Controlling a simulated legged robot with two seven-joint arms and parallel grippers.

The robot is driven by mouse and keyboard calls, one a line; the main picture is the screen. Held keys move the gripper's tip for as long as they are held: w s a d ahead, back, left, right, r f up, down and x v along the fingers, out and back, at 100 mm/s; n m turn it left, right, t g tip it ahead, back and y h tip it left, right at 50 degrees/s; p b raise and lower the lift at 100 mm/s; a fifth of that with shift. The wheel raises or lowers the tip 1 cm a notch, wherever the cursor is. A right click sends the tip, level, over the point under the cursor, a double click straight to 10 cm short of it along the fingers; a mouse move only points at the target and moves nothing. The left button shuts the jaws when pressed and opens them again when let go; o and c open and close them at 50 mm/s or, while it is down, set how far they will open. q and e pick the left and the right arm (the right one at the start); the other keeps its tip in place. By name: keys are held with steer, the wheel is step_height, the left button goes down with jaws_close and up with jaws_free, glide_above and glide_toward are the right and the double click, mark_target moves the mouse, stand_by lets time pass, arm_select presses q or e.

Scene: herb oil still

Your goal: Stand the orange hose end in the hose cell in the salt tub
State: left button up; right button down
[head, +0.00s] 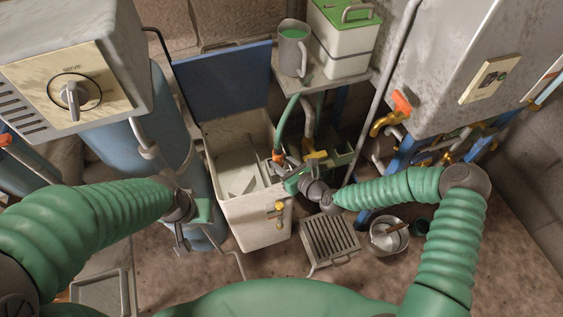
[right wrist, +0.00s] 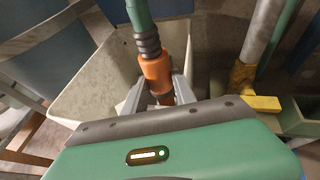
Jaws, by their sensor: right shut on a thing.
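The orange hose end (head: 279,156) is at the tip of a green hose (head: 284,122), and my right gripper (head: 281,165) is shut on it. In the right wrist view the orange hose end (right wrist: 157,72) sits upright between the two grey fingers, with the green hose running up from it. The pale salt tub (head: 256,222) stands open in the middle, with its blue lid (head: 226,82) raised. The hose end is at the tub's right rim. White dividers (head: 241,180) show inside; I cannot tell which space is the hose cell. My left gripper (head: 182,240) hangs left of the tub, its jaws unclear.
A shelf behind holds a grey jug (head: 293,50) and a white box with a green lid (head: 342,40). A brass-ended pipe (head: 315,158) and a green trough (head: 340,157) stand close right of my right gripper. A metal grate (head: 331,238) and a pot (head: 388,238) are on the floor.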

steer(key=shift+a+f, duration=0.15)
steer(key=shift+f, duration=0.15)
steer(key=c, duration=0.9)
jaws_free()
steer(key=shift+s+d+r, duration=0.15)
steer(key=shift+s+d, duration=0.1)
steer(key=shift+d, duration=0.05)
steer(key=p+v, duration=0.2)
steer(key=v, duration=1.4)
steer(key=shift+s+a+p, duration=0.1)
steer(key=shift+p, duration=0.25)
